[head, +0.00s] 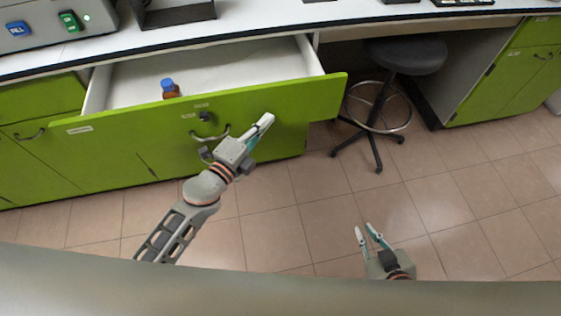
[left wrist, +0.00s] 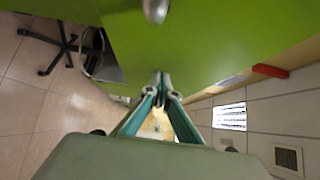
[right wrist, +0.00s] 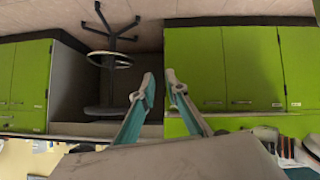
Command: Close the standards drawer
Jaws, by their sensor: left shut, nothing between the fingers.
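The standards drawer (head: 290,98) is pulled out from under the bench, with a green front, a dark handle and a white inside. A small brown bottle with a blue cap (head: 170,89) stands in it near the front. My left gripper (head: 267,121) is shut and empty, in front of the drawer front just right of the handle (head: 213,135). I cannot tell whether it touches the front. In the left wrist view the shut fingers (left wrist: 160,78) lie close to the green surface (left wrist: 200,45). My right gripper (head: 366,229) is open and empty over the floor, well away from the drawer.
A dark stool (head: 405,55) stands right of the drawer in the knee space. Green cupboards (head: 520,80) are at the right. The tiled floor in front is clear.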

